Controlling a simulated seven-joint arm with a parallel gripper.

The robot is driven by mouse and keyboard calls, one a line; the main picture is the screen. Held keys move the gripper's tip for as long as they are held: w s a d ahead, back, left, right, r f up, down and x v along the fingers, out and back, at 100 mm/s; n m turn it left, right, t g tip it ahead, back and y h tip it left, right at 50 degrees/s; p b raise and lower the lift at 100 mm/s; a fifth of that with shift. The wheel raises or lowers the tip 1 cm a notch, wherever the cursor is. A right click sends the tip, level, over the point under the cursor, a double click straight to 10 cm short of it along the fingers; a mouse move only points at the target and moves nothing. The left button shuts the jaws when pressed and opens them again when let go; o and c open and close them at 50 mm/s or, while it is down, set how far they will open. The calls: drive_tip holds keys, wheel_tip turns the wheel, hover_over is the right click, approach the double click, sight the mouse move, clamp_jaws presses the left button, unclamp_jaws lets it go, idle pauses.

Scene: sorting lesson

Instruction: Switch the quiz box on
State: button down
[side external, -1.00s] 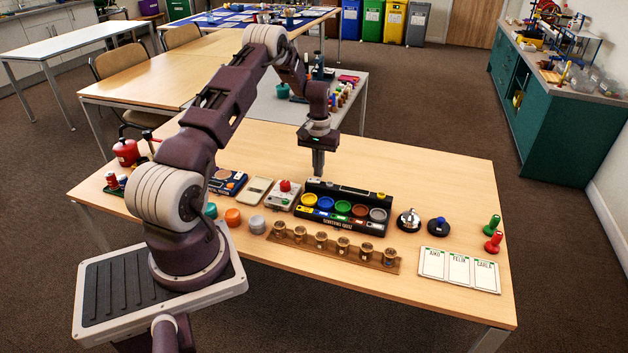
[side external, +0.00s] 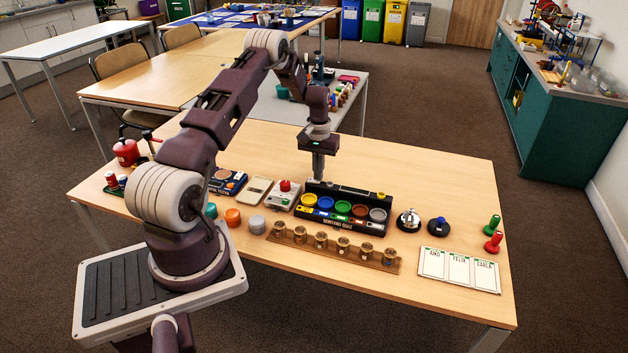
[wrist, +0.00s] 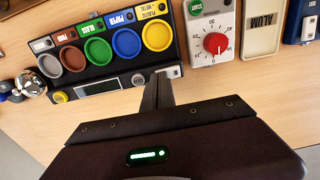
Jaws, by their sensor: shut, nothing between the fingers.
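The quiz box (side external: 345,190) is a black case with several round coloured buttons, on the table. In the wrist view the quiz box (wrist: 128,71) appears at the upper left, with a display window, a grey round knob (wrist: 138,79) and a small pale switch-like part (wrist: 168,72) along its back strip. My gripper (side external: 318,181) is shut and empty, pointing down at the box's back left corner. In the wrist view my gripper's fingertips (wrist: 160,78) are beside the pale part and partly cover it. I cannot tell whether they touch it.
A timer with a red dial (wrist: 215,43) stands close beside the box. A wooden rack of small cups (side external: 330,246) lies in front of it. A chrome bell (side external: 408,220) and a dark round button (side external: 438,226) stand to its right. The table behind the box is clear.

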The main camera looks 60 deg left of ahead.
drive_tip(key=shift+f, duration=0.3)
drive_tip(key=shift+r, duration=3.55)
drive_tip(key=s+d+r+m+t, duration=0.2)
drive_tip(key=d+r+m, duration=0.2)
drive_tip(key=d+r, duration=1.65)
drive_tip(key=s+d+r+m+t, duration=0.1)
drive_tip(key=s+d+r+m, duration=0.1)
drive_tip(key=s+d+r, duration=0.35)
drive_tip(key=s+d+r+m+t, duration=0.1)
drive_tip(key=s+d+r+t, duration=0.1)
drive_tip(key=s+d, duration=0.6)
drive_tip(key=s+d+f+m, duration=0.1)
drive_tip(key=s+d+m, duration=0.1)
drive_tip(key=s, duration=0.7)
drive_tip(key=shift+f+t, duration=0.3)
drive_tip(key=shift+f, duration=0.1)
